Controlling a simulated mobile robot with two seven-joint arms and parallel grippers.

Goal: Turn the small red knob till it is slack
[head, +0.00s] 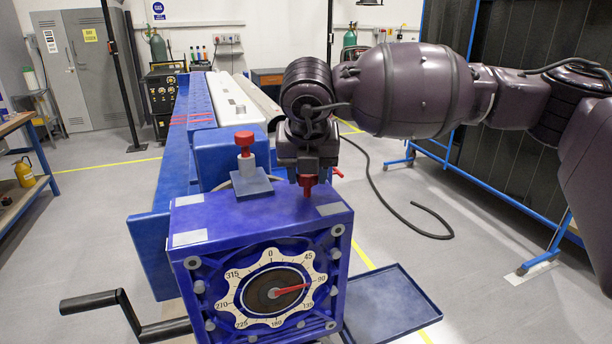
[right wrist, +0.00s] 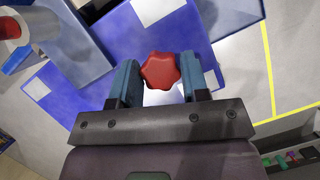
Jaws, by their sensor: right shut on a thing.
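The small red knob (head: 307,183) is on the top of the blue gearbox housing (head: 255,222), near its right side. In the right wrist view it is a lobed red knob (right wrist: 160,70). My right gripper (head: 307,174) points down at it from above. In the right wrist view, its two fingers (right wrist: 161,78) stand on either side of the knob and are shut on it. The knob's stem is hidden. My left gripper is not in view.
A taller red knob (head: 245,139) on a pale post stands behind, to the left. The front dial (head: 269,287) has a red pointer near 90. A crank handle (head: 90,303) sticks out left. A blue tray (head: 392,303) lies at lower right.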

